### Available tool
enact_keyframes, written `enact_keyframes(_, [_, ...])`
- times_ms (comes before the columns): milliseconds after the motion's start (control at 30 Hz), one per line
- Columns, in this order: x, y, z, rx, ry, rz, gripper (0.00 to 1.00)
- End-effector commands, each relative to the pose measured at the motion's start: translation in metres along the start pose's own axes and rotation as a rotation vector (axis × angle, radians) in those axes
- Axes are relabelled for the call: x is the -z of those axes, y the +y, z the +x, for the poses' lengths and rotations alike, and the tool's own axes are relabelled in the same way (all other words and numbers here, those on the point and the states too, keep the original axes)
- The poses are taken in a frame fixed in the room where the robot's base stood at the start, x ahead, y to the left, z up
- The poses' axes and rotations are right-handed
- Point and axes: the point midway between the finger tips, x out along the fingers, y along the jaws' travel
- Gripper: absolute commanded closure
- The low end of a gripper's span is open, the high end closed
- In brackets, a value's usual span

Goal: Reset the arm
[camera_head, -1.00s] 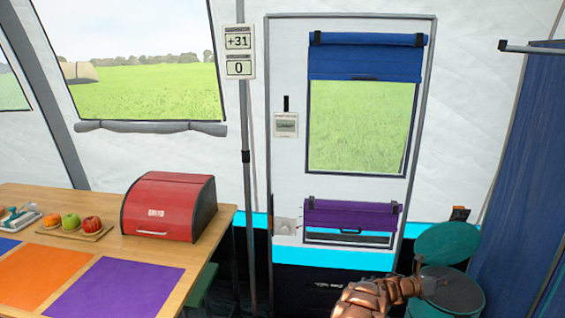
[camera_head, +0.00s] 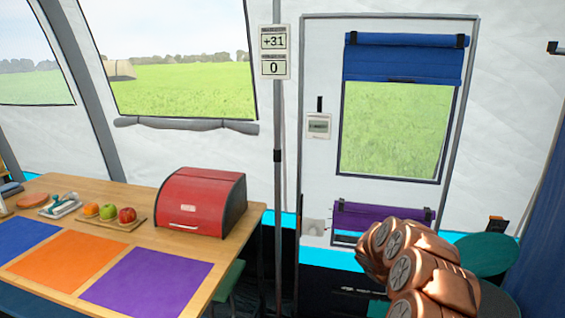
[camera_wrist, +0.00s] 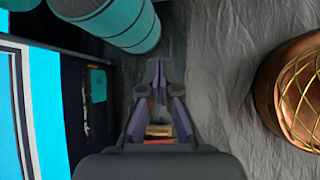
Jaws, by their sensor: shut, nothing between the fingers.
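My copper-coloured arm (camera_head: 415,265) is raised and folded at the lower right of the head view, in front of the door. My gripper (camera_wrist: 157,68) shows in the wrist view with its dark fingers close together, shut and empty. It points over grey, wrinkled ground cloth. The gripper itself cannot be made out in the head view.
A teal bin (camera_wrist: 128,22) is near the gripper's far side. A wooden table (camera_head: 245,225) on the left holds a red bread box (camera_head: 200,205), a fruit tray (camera_head: 112,224) and coloured mats. A door (camera_head: 320,75) stands behind the arm.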

Motion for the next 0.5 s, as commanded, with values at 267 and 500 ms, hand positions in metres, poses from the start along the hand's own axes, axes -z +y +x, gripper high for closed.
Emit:
enact_keyframes(267, [0.001,-0.047,-0.069,0.07,0.142,0.141,1.0])
enact_keyframes(500, [-0.009,-0.099,-0.121,0.148,0.223,0.26,1.0])
